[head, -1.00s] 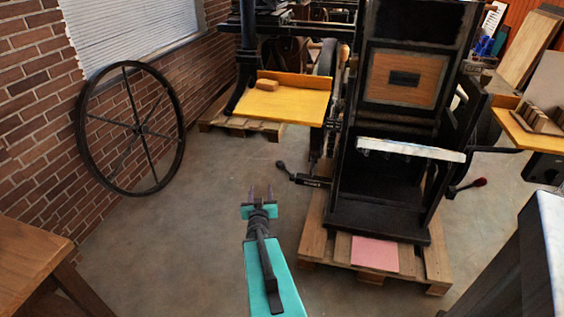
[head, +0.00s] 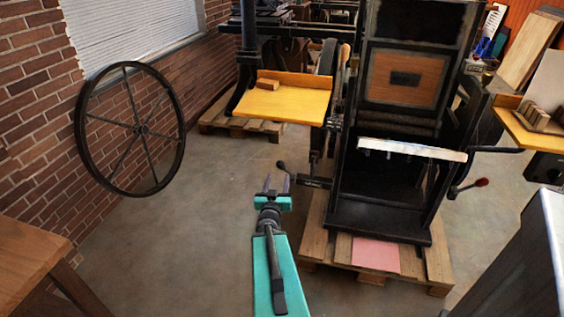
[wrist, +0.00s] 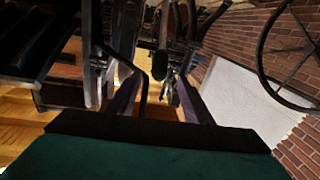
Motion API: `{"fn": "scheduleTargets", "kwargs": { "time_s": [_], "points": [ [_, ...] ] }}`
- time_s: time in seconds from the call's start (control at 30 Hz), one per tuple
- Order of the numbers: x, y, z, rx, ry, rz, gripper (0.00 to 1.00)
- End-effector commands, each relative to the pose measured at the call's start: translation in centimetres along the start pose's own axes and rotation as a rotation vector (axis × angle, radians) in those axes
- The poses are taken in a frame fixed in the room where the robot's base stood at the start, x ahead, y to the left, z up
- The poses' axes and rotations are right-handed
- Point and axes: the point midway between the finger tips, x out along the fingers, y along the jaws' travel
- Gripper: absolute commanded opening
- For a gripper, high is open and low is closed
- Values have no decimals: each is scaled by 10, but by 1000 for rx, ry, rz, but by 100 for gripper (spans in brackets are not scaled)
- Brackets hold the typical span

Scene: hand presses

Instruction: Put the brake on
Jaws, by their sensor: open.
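The black hand press (head: 392,200) stands right of centre in the head view. A short dark lever with a round black knob (head: 281,165) sticks out from its left side. A second lever, with a red knob (head: 482,182), sticks out on its right side. The frames do not mark which one is the brake. My gripper (head: 277,183) is open and empty, just in front of the black knob. In the wrist view, my gripper (wrist: 157,92) has its two fingers spread. A dark rounded knob (wrist: 159,66) shows in the gap beyond them. I cannot tell any contact.
The press stands on a wooden pallet (head: 310,247) with a pink sheet (head: 376,255) on it. A yellow board (head: 284,103) is behind my gripper. A large spoked wheel (head: 178,130) is by the brick wall at left. The floor (head: 190,230) left of my arm is clear.

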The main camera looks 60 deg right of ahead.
Motion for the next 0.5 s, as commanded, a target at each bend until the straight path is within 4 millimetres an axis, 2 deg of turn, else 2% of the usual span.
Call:
{"fn": "scheduleTargets", "kwargs": {
  "time_s": [0.5],
  "points": [
    [15, 0, 3, 1, 1, 3, 46]
  ]
}}
